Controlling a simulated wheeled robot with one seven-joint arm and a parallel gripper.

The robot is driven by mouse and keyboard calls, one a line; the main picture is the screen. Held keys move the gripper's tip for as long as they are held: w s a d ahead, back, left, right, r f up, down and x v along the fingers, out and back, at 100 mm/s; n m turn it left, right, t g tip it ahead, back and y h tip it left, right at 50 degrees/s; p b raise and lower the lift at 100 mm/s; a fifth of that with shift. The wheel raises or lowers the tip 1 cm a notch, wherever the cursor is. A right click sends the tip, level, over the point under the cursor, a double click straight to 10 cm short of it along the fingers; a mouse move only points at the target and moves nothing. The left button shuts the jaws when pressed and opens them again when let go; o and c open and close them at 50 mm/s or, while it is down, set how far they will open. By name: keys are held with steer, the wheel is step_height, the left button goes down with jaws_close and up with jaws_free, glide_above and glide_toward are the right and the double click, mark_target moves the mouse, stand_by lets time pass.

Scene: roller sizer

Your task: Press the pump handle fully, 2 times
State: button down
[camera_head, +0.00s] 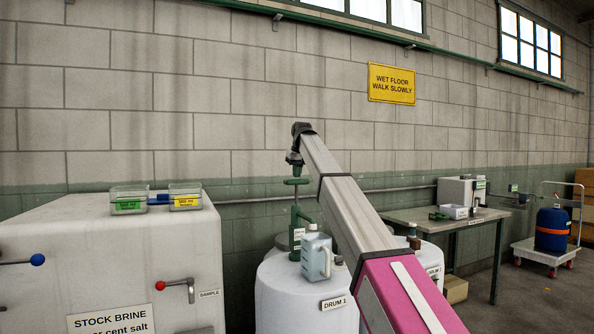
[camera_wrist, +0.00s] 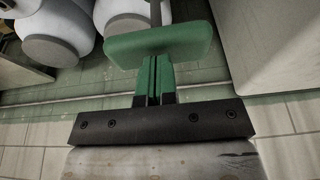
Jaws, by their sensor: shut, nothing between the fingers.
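The pump handle is a green crossbar (camera_head: 296,181) on top of a thin rod. The rod rises from the green pump body (camera_head: 296,228) on the white drum marked DRUM 1 (camera_head: 290,300). The handle stands raised, well above the body. My gripper (camera_head: 295,172) points down just above the handle's middle. In the wrist view the handle (camera_wrist: 165,41) lies right at the tips of my gripper (camera_wrist: 157,62), whose fingers are together and empty. I cannot tell whether the tips touch the handle.
A pale blue jug (camera_head: 316,257) stands on the drum beside the pump. A white brine tank (camera_head: 110,255) with two small trays (camera_head: 129,199) is at left. A bench (camera_head: 445,218) is at right. The block wall (camera_head: 230,120) is behind.

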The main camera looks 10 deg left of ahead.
mark_target(297, 180)
step_height(297, 180, down, 8)
steer(key=shift+r, duration=0.15)
stand_by(0.4)
step_height(297, 180, up, 4)
steer(key=shift+w+r, duration=0.15)
steer(key=shift+r, duration=0.05)
steer(key=v, duration=1)
steer(key=shift+s, duration=0.25)
stand_by(0.4)
